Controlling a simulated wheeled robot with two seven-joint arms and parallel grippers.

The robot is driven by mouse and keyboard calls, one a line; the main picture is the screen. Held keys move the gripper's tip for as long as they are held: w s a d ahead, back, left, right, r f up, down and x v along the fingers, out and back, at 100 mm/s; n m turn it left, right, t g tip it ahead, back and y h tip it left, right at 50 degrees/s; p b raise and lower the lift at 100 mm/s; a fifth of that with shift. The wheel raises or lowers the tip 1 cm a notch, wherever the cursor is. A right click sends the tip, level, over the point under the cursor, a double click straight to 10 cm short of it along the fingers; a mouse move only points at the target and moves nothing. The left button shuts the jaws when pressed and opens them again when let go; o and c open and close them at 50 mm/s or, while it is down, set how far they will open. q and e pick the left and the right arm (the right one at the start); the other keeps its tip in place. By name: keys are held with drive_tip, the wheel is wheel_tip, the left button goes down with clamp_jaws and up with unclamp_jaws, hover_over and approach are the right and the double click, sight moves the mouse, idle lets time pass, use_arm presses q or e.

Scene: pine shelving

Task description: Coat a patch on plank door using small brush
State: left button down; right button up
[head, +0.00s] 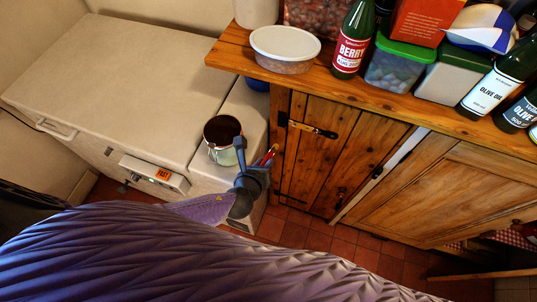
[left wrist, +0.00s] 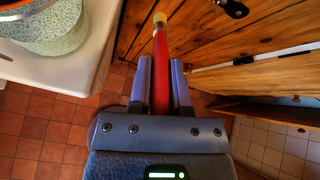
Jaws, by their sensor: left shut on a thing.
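My left gripper (head: 257,162) is shut on a small brush (head: 271,154) with a red handle. In the left wrist view the brush (left wrist: 160,70) points away between the two fingers (left wrist: 160,64), with a pale yellowish tip at its far end. The plank door (head: 318,160) is to the right of the gripper in the head view, with dark iron fittings. The brush tip is close to the door's left side; I cannot tell whether it touches. An open pot (head: 222,150) with dark contents stands left of the gripper. My right gripper is not in view.
A wooden counter (head: 240,50) above the door holds a lidded tub (head: 285,50), bottles and boxes. A pale chest (head: 120,85) fills the left. A second wooden door (head: 440,195) is at right. The tiled floor (head: 320,232) below is clear.

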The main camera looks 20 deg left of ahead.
sight(268, 157)
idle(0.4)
use_arm(q)
drive_tip(key=shift+w+d+b, duration=0.2)
drive_tip(key=shift+w+b, duration=0.55)
drive_tip(key=shift+w, duration=2.85)
drive_tip(key=shift+w+b, duration=0.35)
drive_tip(key=shift+w, duration=0.55)
drive_tip(key=shift+d, duration=2.1)
drive_tip(key=shift+a, duration=2.1)
drive_tip(key=shift+s+a+r+p, duration=0.1)
drive_tip(key=shift+s+p, duration=0.9)
drive_tip(key=shift+s, duration=2)
